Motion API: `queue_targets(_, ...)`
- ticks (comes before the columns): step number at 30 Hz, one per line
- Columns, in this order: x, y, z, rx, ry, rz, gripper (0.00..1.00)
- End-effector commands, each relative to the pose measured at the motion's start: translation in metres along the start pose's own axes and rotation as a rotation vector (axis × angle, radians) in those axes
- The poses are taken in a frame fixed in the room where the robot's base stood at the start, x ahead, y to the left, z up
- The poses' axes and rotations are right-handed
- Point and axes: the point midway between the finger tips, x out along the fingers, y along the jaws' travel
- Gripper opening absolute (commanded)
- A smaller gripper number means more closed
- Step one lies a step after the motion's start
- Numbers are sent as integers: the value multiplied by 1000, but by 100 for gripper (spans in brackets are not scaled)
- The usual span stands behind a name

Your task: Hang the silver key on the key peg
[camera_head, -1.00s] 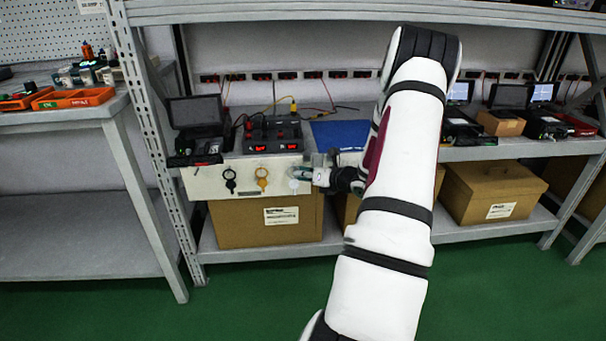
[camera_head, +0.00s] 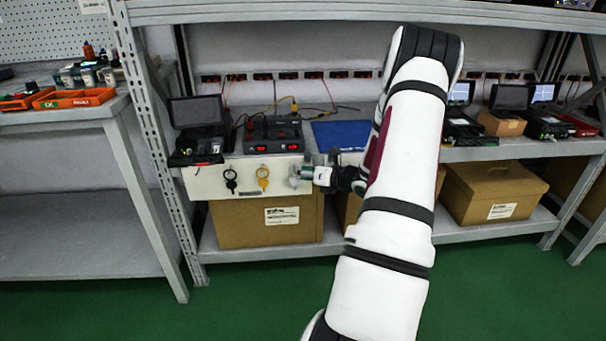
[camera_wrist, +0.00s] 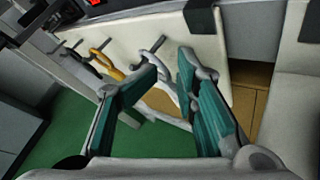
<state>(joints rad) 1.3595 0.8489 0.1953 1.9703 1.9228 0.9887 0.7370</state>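The silver key (camera_head: 294,181) is at the right end of the row of keys on the pale front panel (camera_head: 207,185). In the wrist view the silver key (camera_wrist: 166,92) shows between my fingers, just below the rightmost peg (camera_wrist: 156,46). Its upper part appears to be at that peg, but whether the ring is around it is partly hidden. My gripper (camera_wrist: 170,80) has its two teal fingers apart, one on each side of the key, with gaps visible. In the head view my gripper (camera_head: 308,170) is close to the panel, right of the key.
A black key (camera_head: 230,181) and a yellow key (camera_head: 262,178) hang on pegs to the left. A black device with red displays (camera_head: 272,135) stands above the panel. A cardboard box (camera_head: 240,228) is below. A blue mat (camera_head: 340,134) lies on the shelf behind.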

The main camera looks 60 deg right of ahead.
Motion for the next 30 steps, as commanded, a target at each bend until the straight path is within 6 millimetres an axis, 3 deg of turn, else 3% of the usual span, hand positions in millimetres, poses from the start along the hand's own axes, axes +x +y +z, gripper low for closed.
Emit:
queue_targets(5, -11, 0, 0, -1, 1, -1, 29)
queue_targets(15, -78, -1, 0, 0, -1, -3, 29)
queue_targets(21, -108, 0, 0, 0, 0, -1, 29)
queue_targets(30, -120, 0, 0, -1, 0, 1, 29)
